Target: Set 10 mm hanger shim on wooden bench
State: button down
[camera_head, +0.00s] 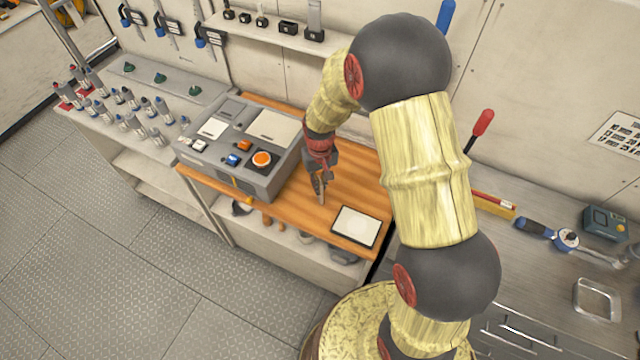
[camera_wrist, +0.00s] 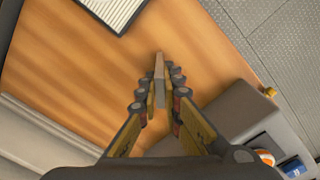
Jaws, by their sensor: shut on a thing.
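My gripper (camera_head: 319,186) is over the orange wooden bench (camera_head: 300,218), between the grey control box and a white-topped panel. In the wrist view, my gripper (camera_wrist: 158,100) is shut on a thin, flat grey-brown piece, the shim (camera_wrist: 160,68), held edge-on between the fingertips. In the head view the shim (camera_head: 322,198) shows only as a small sliver below the fingers. The bare wood of the bench (camera_wrist: 90,70) fills much of the wrist view. I cannot tell whether the shim touches the wood.
The grey control box (camera_head: 285,175) with an orange button stands left of my gripper. A white-topped panel (camera_head: 357,226) lies near the bench's front right. Bottles (camera_head: 130,100) stand on the left counter; a torque wrench (camera_head: 545,232) lies on the right counter. Bare wood shows between box and panel.

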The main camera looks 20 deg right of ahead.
jog(key=shift+f, duration=0.2)
jog(key=c, duration=2.1)
grip_release()
jog(key=shift+o, duration=0.6)
jog(key=shift+r, duration=0.1)
